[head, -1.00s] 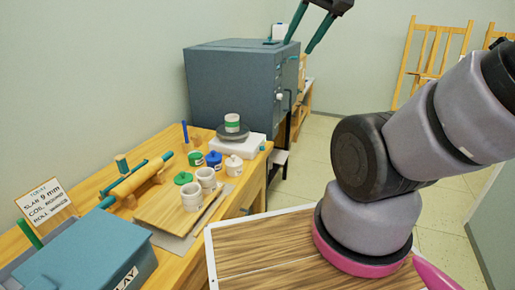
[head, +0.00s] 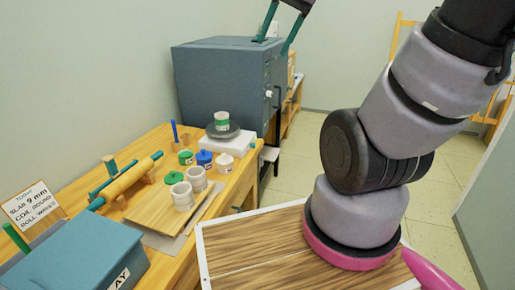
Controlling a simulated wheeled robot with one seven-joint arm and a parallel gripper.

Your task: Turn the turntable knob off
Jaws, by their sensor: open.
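The turntable is a white box-shaped base (head: 205,145) with a dark round disc (head: 223,131) on top, at the far right end of the wooden workbench. A white jar with a green band (head: 222,121) stands upright on the disc. A small shape (head: 253,145) at the base's right side may be the knob; it is too small to tell, and I cannot read its setting.
Lidded jars (head: 205,159), white pots (head: 182,195), a wooden board (head: 150,207) and a rolling pin (head: 135,180) crowd the bench left of the turntable. A large blue-grey cabinet (head: 220,85) stands behind it. Floor (head: 305,160) is clear to the right.

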